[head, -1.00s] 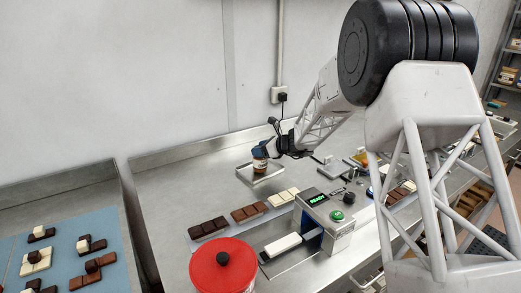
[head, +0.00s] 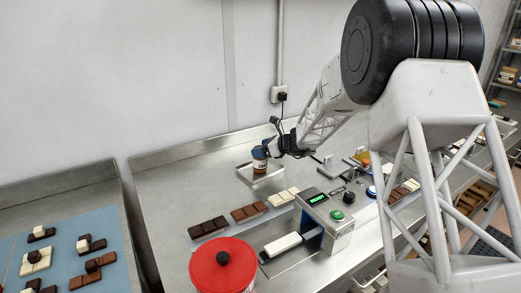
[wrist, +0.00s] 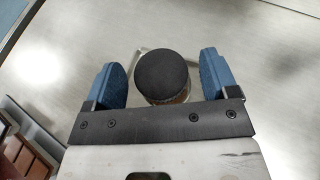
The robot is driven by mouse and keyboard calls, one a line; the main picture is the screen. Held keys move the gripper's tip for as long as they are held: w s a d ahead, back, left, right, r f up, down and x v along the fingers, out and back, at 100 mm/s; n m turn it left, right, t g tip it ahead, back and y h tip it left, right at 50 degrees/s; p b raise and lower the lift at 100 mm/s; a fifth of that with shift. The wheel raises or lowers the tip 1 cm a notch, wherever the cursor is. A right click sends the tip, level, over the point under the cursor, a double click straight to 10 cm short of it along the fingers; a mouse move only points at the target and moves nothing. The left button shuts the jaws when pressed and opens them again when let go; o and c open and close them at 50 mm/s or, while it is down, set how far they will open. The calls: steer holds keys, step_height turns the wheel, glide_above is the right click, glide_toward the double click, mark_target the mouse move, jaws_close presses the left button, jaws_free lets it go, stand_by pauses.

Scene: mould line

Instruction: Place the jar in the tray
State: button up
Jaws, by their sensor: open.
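The jar (head: 260,165) is small and brown with a pale label. It stands upright in the small metal tray (head: 245,178), as far as the head view shows. In the wrist view its round dark lid (wrist: 163,76) is between my fingers, with a gap on each side. My gripper (head: 265,154) is open around the jar, its blue finger pads (wrist: 163,80) apart from it. In the wrist view a bit of the tray's rim (wrist: 142,54) shows behind the jar; the rest of the tray is hidden there.
Chocolate bars (head: 245,213) lie in a row in front of the tray. A device with a green display (head: 318,199) and a red-lidded pot (head: 222,266) stand nearer. The steel bench (head: 175,190) is clear left of the tray.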

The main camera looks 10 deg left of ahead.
steer(key=v, duration=1.1)
steer(key=shift+d, duration=0.1)
stand_by(0.6)
steer(key=s+d+r+n+g+h, duration=0.1)
steer(key=s+d+r+n+h, duration=0.15)
steer(key=s+d, duration=0.4)
steer(key=s+d+r+n+h, duration=0.1)
steer(key=s+d+r+n, duration=0.25)
steer(key=s, duration=0.65)
steer(key=s+d+r+n+g+h, duration=0.15)
steer(key=s+d+r+n, duration=0.25)
steer(key=s, duration=0.4)
steer(key=s+d+n+h, duration=0.2)
steer(key=s+d, duration=0.4)
steer(key=s, duration=0.4)
steer(key=s+d+f+n+t+h, duration=0.1)
steer(key=s+d+n+h, duration=0.2)
steer(key=s, duration=0.7)
steer(key=s+d+n+t+h, duration=0.1)
steer(key=s+d+n+h, duration=0.2)
steer(key=s+d+n, duration=0.2)
steer(key=s+d, duration=0.3)
steer(key=s, duration=0.2)
steer(key=shift+s+d+f, duration=0.2)
steer(key=shift+d+f, duration=0.2)
